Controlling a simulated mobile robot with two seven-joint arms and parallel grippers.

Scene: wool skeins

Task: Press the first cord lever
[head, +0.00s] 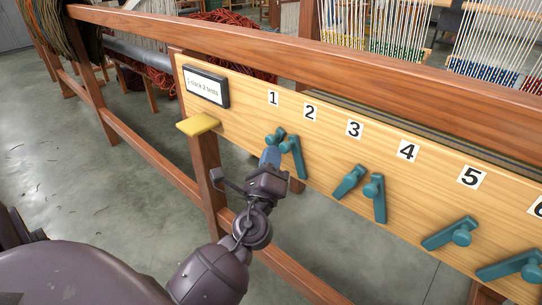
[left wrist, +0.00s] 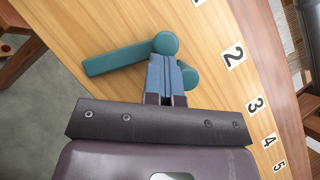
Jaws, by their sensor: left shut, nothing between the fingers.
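Teal cord levers sit on a pale wooden board (head: 330,170) below printed numbers. Beneath numbers 1 (head: 273,97) and 2 (head: 310,112), two teal levers are close together: one round end (head: 277,134) is higher, and another lever (head: 298,163) hangs down on the right. My left gripper (head: 270,157) is shut and empty, its blue fingertips in front of this pair and hiding part of it. In the left wrist view, the fingertips (left wrist: 166,62) overlap the round end of a teal lever (left wrist: 118,58); a second teal knob (left wrist: 190,77) is partly behind them. Contact cannot be told.
More teal levers (head: 350,181) continue right along the board. A dark-framed sign (head: 206,87) and a yellow block (head: 198,124) are at its left end. A wooden rail (head: 330,55) runs above. Looms with yarn stand behind; the floor (head: 80,190) at left is clear.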

